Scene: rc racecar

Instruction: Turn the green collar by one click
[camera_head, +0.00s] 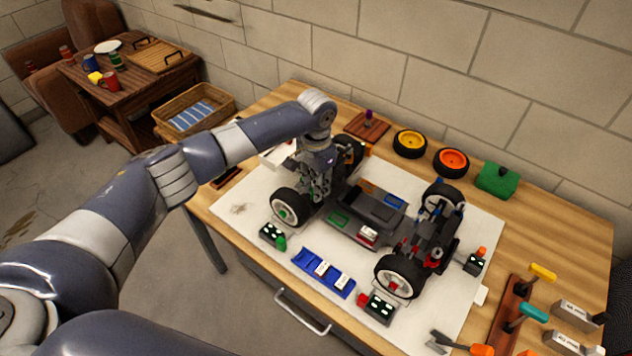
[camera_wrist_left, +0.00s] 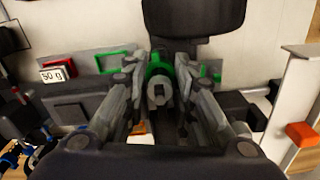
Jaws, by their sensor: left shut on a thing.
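The RC car's chassis (camera_head: 370,217) lies on the white mat (camera_head: 240,208), with large black wheels at its ends. My left gripper (camera_head: 318,192) points down over the left end of the car, between the wheels. In the left wrist view its two fingers (camera_wrist_left: 160,82) stand on either side of the green collar (camera_wrist_left: 156,70), which sits around a grey cylindrical part (camera_wrist_left: 159,93). The gripper is shut on the collar, though the exact finger contact is partly hidden. The collar is hidden behind the gripper in the head view. My right gripper is not in view.
A blue tray (camera_head: 323,273) lies in front of the car. Yellow (camera_head: 410,143) and orange (camera_head: 451,162) wheels and a green block (camera_head: 497,180) lie behind it. A tool rack (camera_head: 513,316) stands at the right. In the wrist view a 50 g block (camera_wrist_left: 54,75) is close by.

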